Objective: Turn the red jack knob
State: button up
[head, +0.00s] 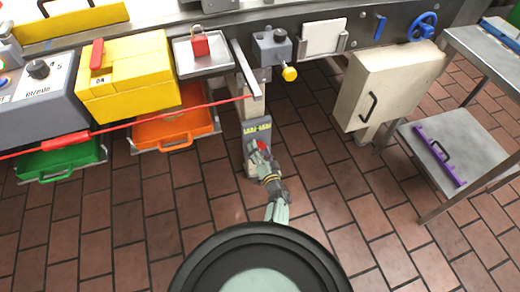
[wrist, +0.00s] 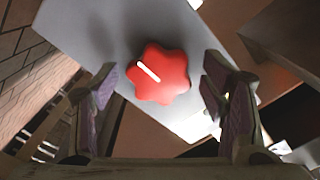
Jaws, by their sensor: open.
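The red jack knob (wrist: 160,75) is a lobed red knob with a white line on its face, fixed on a grey panel (wrist: 90,45). The line runs from upper left to lower right. In the wrist view my gripper (wrist: 158,88) is open, with one finger on each side of the knob and visible gaps between them. In the head view a small part of the red knob (head: 263,145) shows on the grey jack unit (head: 250,128), low under the bench. My gripper (head: 256,158) is at its front and partly hides it.
An orange tray (head: 175,130) and a green tray (head: 60,160) lie left of the jack. A red bar (head: 140,119) crosses in front of them. A cream cabinet (head: 390,85) and a steel side table (head: 465,150) are at the right. Brick-coloured floor is clear around the jack's front.

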jog(key=shift+s, duration=0.1)
jog(key=v, duration=1.2)
dwell(0.4)
